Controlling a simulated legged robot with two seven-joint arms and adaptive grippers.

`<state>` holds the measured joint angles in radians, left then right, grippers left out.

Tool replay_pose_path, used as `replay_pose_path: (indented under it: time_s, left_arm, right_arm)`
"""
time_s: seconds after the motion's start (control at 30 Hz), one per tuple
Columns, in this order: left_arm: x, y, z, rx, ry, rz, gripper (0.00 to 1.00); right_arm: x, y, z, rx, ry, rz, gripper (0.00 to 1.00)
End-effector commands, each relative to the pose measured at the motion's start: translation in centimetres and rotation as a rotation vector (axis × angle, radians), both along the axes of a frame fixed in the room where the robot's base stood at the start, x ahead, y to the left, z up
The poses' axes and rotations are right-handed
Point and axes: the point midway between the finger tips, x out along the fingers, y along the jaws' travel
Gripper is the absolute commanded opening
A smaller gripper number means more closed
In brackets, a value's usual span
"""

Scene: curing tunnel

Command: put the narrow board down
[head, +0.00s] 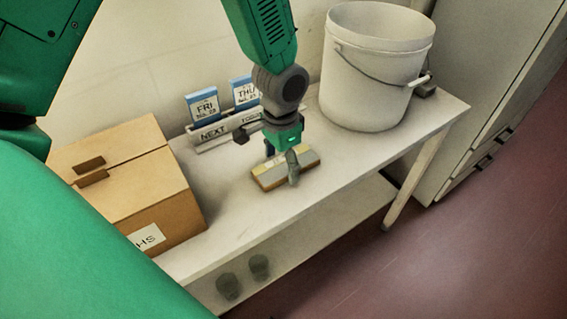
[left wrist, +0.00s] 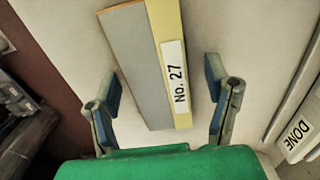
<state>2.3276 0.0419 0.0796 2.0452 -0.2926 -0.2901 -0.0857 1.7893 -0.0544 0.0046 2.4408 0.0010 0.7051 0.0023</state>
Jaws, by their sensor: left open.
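The narrow board (head: 268,179) is a small flat piece with a grey face, a yellow strip and a brown edge. It lies on the white table, in front of the card holder. In the left wrist view the board (left wrist: 130,60) carries a white label reading "No. 27". My left gripper (head: 283,161) points down over the board. In the left wrist view the left gripper (left wrist: 163,85) is open, one finger on each side of the board, with gaps between fingers and board. My right gripper is not in view.
A cardboard box (head: 130,185) stands left on the table (head: 235,225). A card holder (head: 215,138) with "FRI" and "THU" cards is behind the board. A white bucket (head: 370,75) stands at the right. Bare table lies right of the board. Dark cups (head: 228,287) sit on the lower shelf.

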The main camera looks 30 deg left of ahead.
Motion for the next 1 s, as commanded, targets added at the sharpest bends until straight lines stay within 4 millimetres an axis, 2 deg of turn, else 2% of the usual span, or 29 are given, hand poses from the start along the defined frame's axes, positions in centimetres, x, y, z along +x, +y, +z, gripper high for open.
replay_pose_path:
  time_s: [0.3, 0.5, 0.7, 1.0]
  left_arm:
    - [0.1, -0.1, 6.8, 0.000, -0.006, -0.001, 0.71]
    - [0.1, 0.0, 10.1, -0.001, -0.004, 0.000, 0.71]
    - [0.1, 0.0, 11.4, 0.001, -0.001, -0.001, 0.71]
    - [0.0, 0.0, 11.5, 0.000, 0.000, -0.001, 0.71]
  right_arm:
    - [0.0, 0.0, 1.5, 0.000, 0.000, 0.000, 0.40]
    - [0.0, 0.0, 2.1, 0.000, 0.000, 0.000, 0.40]
    - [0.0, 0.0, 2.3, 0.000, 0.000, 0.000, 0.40]
    - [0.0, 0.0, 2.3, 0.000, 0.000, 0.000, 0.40]
